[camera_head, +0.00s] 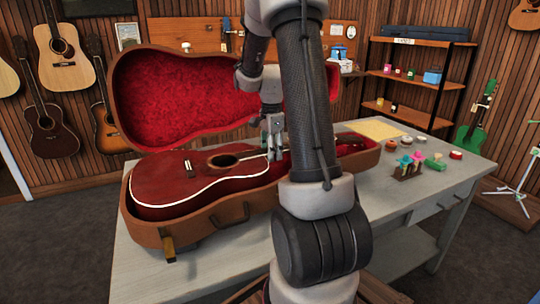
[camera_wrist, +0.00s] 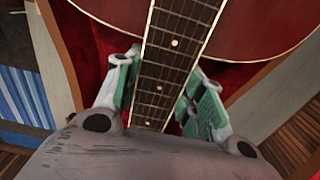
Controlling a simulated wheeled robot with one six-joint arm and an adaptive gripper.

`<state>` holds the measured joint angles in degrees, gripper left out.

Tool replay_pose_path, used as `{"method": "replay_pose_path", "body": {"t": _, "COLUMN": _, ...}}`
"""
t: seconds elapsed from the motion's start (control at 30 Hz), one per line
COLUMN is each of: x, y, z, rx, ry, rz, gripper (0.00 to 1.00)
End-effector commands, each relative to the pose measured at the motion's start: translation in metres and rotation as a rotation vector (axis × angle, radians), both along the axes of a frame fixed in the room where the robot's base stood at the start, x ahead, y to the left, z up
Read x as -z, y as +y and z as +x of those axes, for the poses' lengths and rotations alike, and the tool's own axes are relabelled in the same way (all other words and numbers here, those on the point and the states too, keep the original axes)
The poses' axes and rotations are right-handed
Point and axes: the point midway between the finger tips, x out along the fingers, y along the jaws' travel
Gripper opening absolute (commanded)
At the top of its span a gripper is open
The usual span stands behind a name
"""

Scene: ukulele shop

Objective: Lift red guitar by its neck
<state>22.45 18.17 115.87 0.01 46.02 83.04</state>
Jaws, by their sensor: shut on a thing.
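The red guitar (camera_head: 200,177) lies face up in an open brown case (camera_head: 165,232) with red plush lining on the table. Its body is at the left and its neck runs to the right, partly hidden behind my arm. My gripper (camera_head: 274,150) points down at the neck just right of the body. In the wrist view the fretted neck (camera_wrist: 168,75) passes between the two green-padded fingers of my gripper (camera_wrist: 160,98), one on each side. The fingers are shut on the neck. The guitar appears to rest in the case; any gap beneath it is hidden.
The case lid (camera_head: 180,95) stands open behind the guitar. Small pots and colourful items (camera_head: 408,166) sit on the table's right (camera_head: 450,180). A shelf (camera_head: 420,85) and a green ukulele (camera_head: 475,125) stand at the right. Guitars hang on the left wall.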

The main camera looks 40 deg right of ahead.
Motion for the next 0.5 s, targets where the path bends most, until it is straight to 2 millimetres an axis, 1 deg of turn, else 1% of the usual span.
{"method": "replay_pose_path", "body": {"t": 0.17, "x": -0.026, "y": -0.001, "z": 0.001, "rx": 0.000, "ry": -0.006, "rz": -0.003, "gripper": 0.00}}
{"method": "replay_pose_path", "body": {"t": 0.27, "x": -0.046, "y": -0.001, "z": 0.002, "rx": 0.000, "ry": -0.008, "rz": -0.003, "gripper": 0.00}}
{"method": "replay_pose_path", "body": {"t": 0.5, "x": -0.101, "y": -0.001, "z": 0.001, "rx": 0.000, "ry": -0.008, "rz": -0.004, "gripper": 0.00}}
